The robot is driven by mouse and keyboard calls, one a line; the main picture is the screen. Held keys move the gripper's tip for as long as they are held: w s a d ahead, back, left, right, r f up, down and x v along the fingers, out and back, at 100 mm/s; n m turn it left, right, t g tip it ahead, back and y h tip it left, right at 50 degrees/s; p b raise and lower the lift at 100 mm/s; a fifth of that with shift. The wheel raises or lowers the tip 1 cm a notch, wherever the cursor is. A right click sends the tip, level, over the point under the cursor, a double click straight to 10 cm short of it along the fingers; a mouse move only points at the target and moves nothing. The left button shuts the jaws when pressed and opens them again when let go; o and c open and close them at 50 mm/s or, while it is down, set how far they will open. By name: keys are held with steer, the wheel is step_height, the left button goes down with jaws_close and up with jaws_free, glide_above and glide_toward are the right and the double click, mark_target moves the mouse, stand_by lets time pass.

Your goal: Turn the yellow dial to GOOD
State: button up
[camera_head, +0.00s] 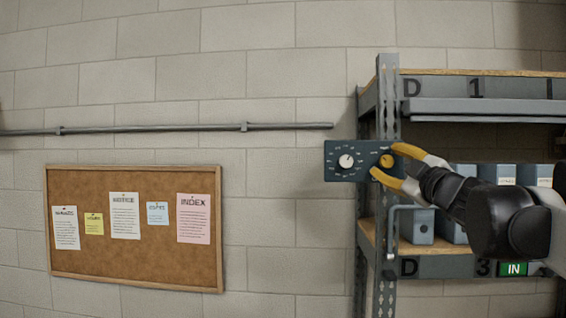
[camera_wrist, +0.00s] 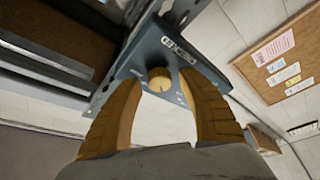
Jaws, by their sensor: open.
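The yellow dial (camera_head: 387,161) is on the right part of a dark blue-grey panel (camera_head: 333,172), which is mounted at the shelf post. A white dial (camera_head: 346,161) is on the panel's left part. My gripper (camera_head: 384,161) has yellow fingers, open, one above and one below the yellow dial in the head view. In the wrist view, the yellow dial (camera_wrist: 159,79) lies between and beyond the fingertips of my gripper (camera_wrist: 163,84), with gaps on both sides. The panel (camera_wrist: 150,48) is tilted there. The small labels around the yellow dial are too small to read.
A metal shelf rack (camera_head: 388,100) stands at the right, with blue-grey boxes (camera_head: 420,226) on its shelf. A cork board (camera_head: 130,262) with several notes hangs on the block wall at left. A grey pipe (camera_head: 190,128) runs along the wall, ending left of the panel.

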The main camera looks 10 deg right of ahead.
steer(key=v, duration=1.1)
steer(key=shift+s, duration=0.4)
steer(key=shift+f, duration=0.1)
